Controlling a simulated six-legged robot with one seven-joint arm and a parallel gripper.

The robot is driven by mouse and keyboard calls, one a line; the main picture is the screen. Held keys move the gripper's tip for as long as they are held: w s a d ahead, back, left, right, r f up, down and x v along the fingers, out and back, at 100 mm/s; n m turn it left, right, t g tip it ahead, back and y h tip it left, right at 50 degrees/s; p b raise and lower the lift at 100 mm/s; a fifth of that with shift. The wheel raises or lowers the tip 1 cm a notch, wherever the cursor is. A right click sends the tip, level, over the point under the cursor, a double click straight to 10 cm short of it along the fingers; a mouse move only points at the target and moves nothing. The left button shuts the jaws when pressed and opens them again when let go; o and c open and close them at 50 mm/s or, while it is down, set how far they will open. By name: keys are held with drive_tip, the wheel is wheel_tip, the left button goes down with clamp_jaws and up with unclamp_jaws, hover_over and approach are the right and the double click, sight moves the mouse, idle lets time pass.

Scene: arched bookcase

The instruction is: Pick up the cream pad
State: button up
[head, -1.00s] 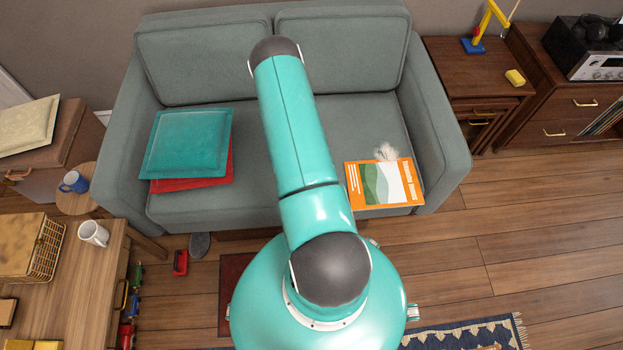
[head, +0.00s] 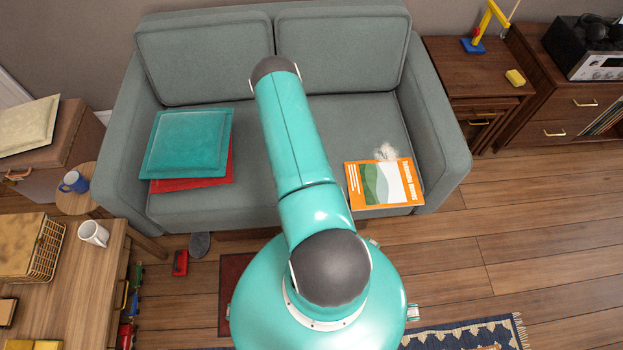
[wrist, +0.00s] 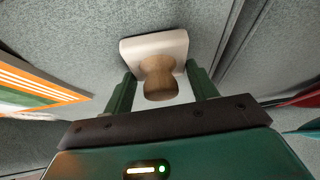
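In the wrist view a cream pad (wrist: 135,50) with a rounded wooden knob (wrist: 160,80) lies on the grey sofa seat. My gripper (wrist: 161,88) is open. Its two green fingers stand one on each side of the knob, with a visible gap to it on both sides. The fingertips are close to the pad's edge; I cannot tell whether they touch it. In the head view my arm hides the gripper and this pad.
The grey sofa (head: 365,115) holds an orange book (head: 385,183) at right and a teal cushion (head: 187,143) over a red one (head: 218,172) at left. A flat cream cushion (head: 28,125) lies on the brown cabinet at far left. The seat between is mostly covered by my arm.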

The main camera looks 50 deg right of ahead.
drive_tip(key=shift+r, duration=0.1)
drive_tip(key=shift+r, duration=0.55)
wheel_tip(320, 180, up, 2)
drive_tip(key=shift+r, duration=0.1)
drive_tip(key=s+a+r, duration=0.1)
drive_tip(key=a+r, duration=0.2)
drive_tip(key=a, duration=0.1)
drive_tip(key=s+a+r, duration=0.1)
drive_tip(key=a+r, duration=0.2)
drive_tip(key=a, duration=0.2)
drive_tip(key=s+a+r, duration=0.1)
drive_tip(key=a+r, duration=0.2)
drive_tip(key=a, duration=0.1)
drive_tip(key=shift+s+a+r, duration=0.1)
drive_tip(key=shift+a+r, duration=0.15)
drive_tip(key=shift+a, duration=0.1)
